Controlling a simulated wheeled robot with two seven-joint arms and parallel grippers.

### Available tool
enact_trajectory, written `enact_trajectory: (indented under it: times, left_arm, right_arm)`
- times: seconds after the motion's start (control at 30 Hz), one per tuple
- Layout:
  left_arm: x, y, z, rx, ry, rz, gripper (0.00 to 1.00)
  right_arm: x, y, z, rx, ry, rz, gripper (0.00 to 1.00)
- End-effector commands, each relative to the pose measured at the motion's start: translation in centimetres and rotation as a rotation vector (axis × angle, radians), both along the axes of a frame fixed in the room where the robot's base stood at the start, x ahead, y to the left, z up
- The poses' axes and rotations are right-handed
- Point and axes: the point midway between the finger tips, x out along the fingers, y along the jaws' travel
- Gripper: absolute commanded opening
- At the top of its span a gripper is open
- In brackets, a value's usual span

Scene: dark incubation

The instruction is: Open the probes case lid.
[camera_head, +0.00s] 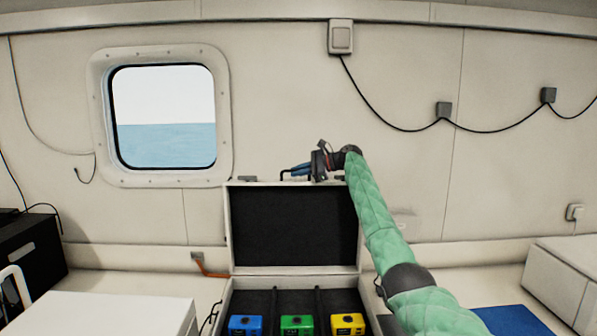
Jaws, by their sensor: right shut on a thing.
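The probes case (223,300) stands open in the lower middle of the view. Its lid (294,226) is upright at the back, with the dark lining facing me. Inside the case sit a blue probe box (245,325), a green one (297,325) and a yellow one (347,323), parted by dark dividers. My right gripper (298,171) is at the lid's top edge, shut on the lid, at what looks like its dark handle; the exact contact is small and partly hidden. My left gripper is out of view.
A white box top (100,314) is at lower left, beside black equipment (32,250). A blue flat item (513,320) and a white cabinet (562,283) are at right. The wall with a window (163,117) and cables is behind the lid.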

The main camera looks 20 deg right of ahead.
Motion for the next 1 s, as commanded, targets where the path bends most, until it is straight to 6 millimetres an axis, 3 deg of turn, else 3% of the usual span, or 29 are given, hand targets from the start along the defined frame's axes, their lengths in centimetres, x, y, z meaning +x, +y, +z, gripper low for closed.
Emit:
enact_trajectory:
  times: [0.03,0.23,0.27,0.33,0.37,1.0]
  left_arm:
    - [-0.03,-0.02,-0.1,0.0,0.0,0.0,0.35]
    - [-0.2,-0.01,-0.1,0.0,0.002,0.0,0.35]
    - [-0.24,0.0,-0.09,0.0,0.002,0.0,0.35]
    - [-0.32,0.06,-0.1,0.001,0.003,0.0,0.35]
    - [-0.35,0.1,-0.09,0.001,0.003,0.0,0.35]
    - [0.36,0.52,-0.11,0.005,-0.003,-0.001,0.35]
  right_arm:
    - [0.03,0.02,-0.81,-0.005,0.009,0.001,0.0]
    - [0.03,0.02,-0.84,-0.005,0.009,0.001,0.0]
    - [0.03,0.02,-0.84,-0.005,0.009,0.001,0.17]
    - [0.03,0.03,-0.74,-0.004,0.008,0.002,0.3]
    - [0.03,0.02,-0.7,-0.004,0.007,0.001,0.33]
    - [-0.05,-0.11,-0.26,-0.001,0.002,0.001,0.33]
